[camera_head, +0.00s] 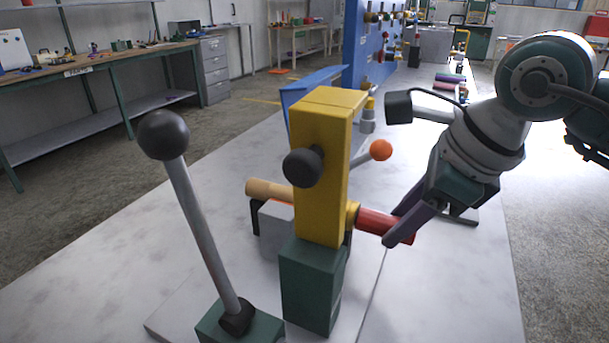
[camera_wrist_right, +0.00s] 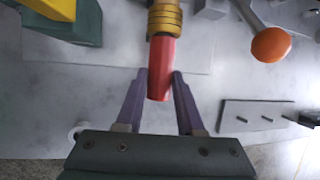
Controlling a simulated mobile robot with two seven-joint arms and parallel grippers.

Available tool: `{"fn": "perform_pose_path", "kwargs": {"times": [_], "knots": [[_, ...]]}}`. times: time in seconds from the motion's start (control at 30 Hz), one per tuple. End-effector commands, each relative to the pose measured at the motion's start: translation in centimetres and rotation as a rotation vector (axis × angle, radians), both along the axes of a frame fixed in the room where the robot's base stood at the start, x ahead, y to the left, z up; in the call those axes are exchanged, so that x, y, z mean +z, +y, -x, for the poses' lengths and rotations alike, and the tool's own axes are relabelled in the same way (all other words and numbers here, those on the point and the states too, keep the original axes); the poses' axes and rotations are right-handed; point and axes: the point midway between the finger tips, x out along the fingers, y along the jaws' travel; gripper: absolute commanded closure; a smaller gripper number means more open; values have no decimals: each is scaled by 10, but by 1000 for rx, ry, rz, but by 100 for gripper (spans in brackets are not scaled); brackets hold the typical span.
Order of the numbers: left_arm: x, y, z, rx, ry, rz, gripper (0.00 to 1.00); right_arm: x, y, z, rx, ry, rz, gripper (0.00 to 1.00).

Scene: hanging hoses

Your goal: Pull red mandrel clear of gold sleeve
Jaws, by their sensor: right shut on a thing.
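The red mandrel (camera_head: 378,222) sticks out to the right from the gold sleeve (camera_head: 352,214), beside a yellow upright block. In the right wrist view the mandrel (camera_wrist_right: 161,68) meets the ribbed end of the gold sleeve (camera_wrist_right: 165,18) with no gap visible. My right gripper (camera_head: 398,225) has its purple fingers on either side of the mandrel's free end and is shut on it; the fingers also show in the wrist view (camera_wrist_right: 158,88). How deep the mandrel sits inside the sleeve is hidden. My left gripper is not in view.
The yellow block (camera_head: 322,180) stands on a green base (camera_head: 312,285), with a tan cylinder (camera_head: 268,190) at its left. A black-knobbed lever (camera_head: 200,225) stands in front. An orange-knobbed lever (camera_head: 380,150) is behind the mandrel. The white tabletop (camera_head: 450,290) is clear at right.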

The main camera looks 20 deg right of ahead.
Motion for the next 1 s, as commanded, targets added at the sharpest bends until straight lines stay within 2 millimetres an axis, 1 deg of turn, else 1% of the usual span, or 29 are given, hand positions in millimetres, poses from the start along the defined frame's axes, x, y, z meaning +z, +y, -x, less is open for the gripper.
{"fn": "perform_pose_path", "kwargs": {"times": [0.03,0.2,1.0], "knots": [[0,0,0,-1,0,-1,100,0,0,0,0,0,0,82],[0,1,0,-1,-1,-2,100,0,0,0,0,0,0,100],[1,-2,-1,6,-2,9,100,0,-4,4,0,1,1,100]]}}
